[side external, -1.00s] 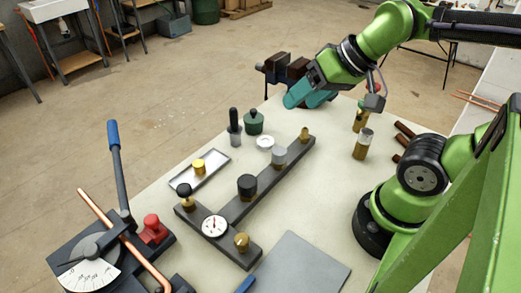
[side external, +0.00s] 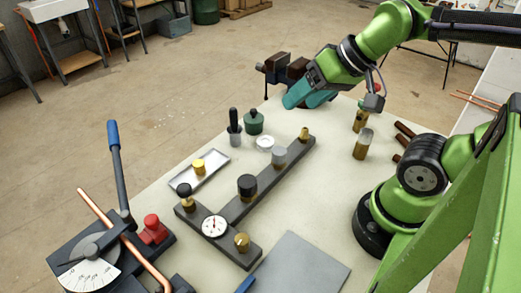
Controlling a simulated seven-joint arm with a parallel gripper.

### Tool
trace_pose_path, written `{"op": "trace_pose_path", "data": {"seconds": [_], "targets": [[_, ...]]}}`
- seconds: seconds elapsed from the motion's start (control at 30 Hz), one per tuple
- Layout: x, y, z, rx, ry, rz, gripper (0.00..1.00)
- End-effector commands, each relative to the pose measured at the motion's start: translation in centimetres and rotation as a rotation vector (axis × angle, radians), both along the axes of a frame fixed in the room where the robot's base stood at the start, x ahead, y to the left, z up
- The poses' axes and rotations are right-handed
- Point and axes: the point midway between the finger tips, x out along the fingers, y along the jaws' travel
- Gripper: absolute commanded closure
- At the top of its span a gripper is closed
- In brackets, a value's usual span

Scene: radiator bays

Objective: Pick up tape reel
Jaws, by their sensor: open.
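The tape reel (side external: 265,143) looks like a small flat white ring lying on the pale workbench (side external: 330,190), near its far edge. It is just in front of a dark green bottle (side external: 253,122) and left of the manifold bar. My gripper (side external: 303,100), with teal fingers, is open above the far part of the bench. In the picture it is up and to the right of the reel, clearly apart from it. The fingers point down and left. Nothing shows between them.
A dark T-shaped manifold (side external: 232,207) with fittings and a gauge fills the middle. A dark-handled tool (side external: 234,128), a tray with a yellow piece (side external: 199,167) and a vise (side external: 280,68) stand nearby. Brass cylinders (side external: 363,143) stand right. A pipe bender (side external: 95,250) is front left.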

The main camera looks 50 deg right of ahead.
Motion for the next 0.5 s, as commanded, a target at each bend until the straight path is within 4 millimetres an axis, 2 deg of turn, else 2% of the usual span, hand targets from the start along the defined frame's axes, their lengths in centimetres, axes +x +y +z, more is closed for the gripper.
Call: {"op": "trace_pose_path", "data": {"seconds": [0.13, 0.27, 0.5], "targets": [[1.2, -0.6, -1.4, -0.003, 0.079, -0.019, 0.39], [4.1, -1.8, -2.4, -0.057, 0.185, 0.017, 0.39], [10.4, -5.3, -5.4, -0.258, 0.378, 0.352, 0.39]]}}
